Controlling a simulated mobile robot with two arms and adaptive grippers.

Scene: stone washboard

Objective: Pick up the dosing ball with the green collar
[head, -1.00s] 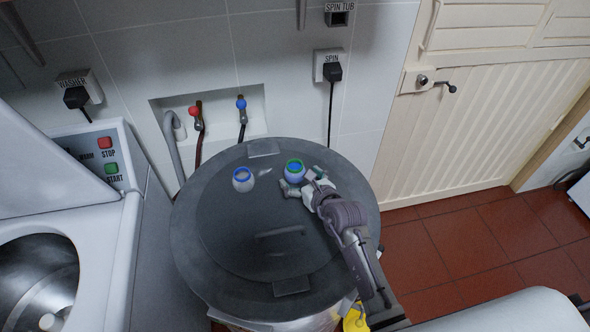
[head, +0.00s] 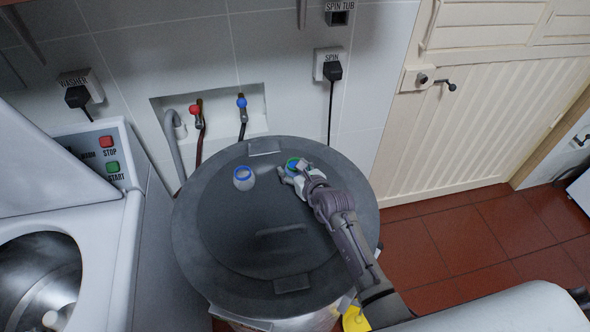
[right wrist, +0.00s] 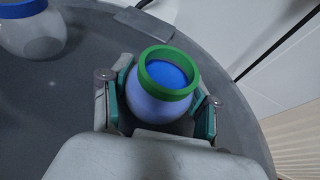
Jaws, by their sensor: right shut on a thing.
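The dosing ball with the green collar (right wrist: 163,82) sits between the fingers of my right gripper (right wrist: 160,108) in the right wrist view, its collar facing up and blue showing inside. In the head view the same ball (head: 293,164) is mostly hidden behind my right gripper (head: 290,174), which is shut on it. Whether the ball touches the lid below it, I cannot tell. A second dosing ball with a blue collar (head: 243,178) stands on the lid to the left. It also shows in the right wrist view (right wrist: 32,35). My left gripper is not in view.
The round dark lid (head: 225,225) has a raised handle (head: 281,231) in its middle. A white washing machine (head: 120,215) with an open drum stands at left. Taps (head: 241,103) and a tiled wall are behind. Red floor tiles (head: 475,225) lie free at right.

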